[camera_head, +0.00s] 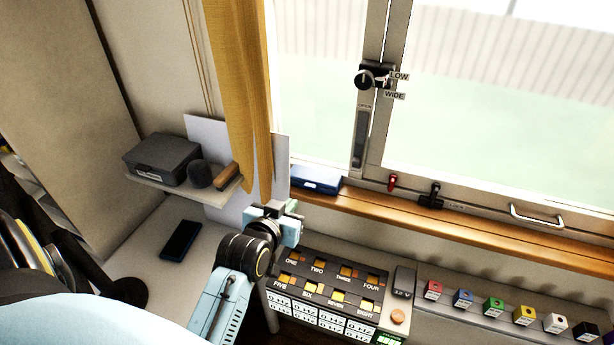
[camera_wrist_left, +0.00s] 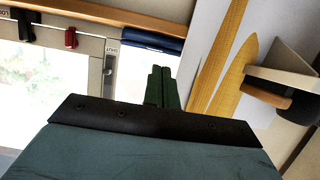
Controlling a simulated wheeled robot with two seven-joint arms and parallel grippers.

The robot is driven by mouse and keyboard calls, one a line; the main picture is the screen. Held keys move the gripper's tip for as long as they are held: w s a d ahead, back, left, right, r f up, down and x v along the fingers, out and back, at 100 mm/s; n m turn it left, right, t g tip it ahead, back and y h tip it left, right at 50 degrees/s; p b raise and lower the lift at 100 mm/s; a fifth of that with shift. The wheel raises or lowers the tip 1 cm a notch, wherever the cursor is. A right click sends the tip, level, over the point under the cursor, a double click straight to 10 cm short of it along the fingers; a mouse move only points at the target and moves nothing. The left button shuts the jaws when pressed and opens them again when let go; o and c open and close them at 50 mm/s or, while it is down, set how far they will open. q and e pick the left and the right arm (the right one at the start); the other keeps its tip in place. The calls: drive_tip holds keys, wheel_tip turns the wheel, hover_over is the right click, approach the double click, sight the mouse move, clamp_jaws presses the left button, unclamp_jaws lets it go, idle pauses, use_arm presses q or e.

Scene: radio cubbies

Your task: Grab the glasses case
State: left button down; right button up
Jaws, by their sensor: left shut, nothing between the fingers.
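A blue oblong case (camera_head: 315,179), which looks like the glasses case, lies on the left end of the wooden window sill. It also shows in the left wrist view (camera_wrist_left: 150,37), at the top, beyond the fingers. My left gripper (camera_head: 284,209) is below and slightly left of the case in the head view, apart from it. Its two green fingers (camera_wrist_left: 163,88) are shut together with nothing between them, pointing toward the case in the wrist view. My right gripper is not in view.
A yellow curtain (camera_head: 238,90) hangs left of the case. A small shelf (camera_head: 185,189) holds a dark box (camera_head: 162,158). A button panel (camera_head: 325,295) stands below the sill, and a dark flat object (camera_head: 181,240) lies on the desk. Coloured blocks line the right.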

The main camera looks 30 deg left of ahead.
sight(311, 176)
use_arm(q)
drive_tip(key=w+a, duration=0.1)
drive_tip(key=w, duration=0.6)
drive_tip(key=w+a, duration=0.1)
drive_tip(key=w, duration=0.3)
drive_tip(key=shift+w+a+r, duration=0.1)
drive_tip(key=shift+w+a, duration=0.05)
drive_tip(key=shift+a, duration=0.2)
drive_tip(key=shift+w+f+p, duration=0.15)
drive_tip(key=shift+f+p, duration=0.2)
drive_tip(key=shift+f, duration=0.55)
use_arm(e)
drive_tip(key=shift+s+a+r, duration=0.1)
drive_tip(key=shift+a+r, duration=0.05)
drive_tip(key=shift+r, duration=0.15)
use_arm(q)
drive_tip(key=shift+f, duration=0.1)
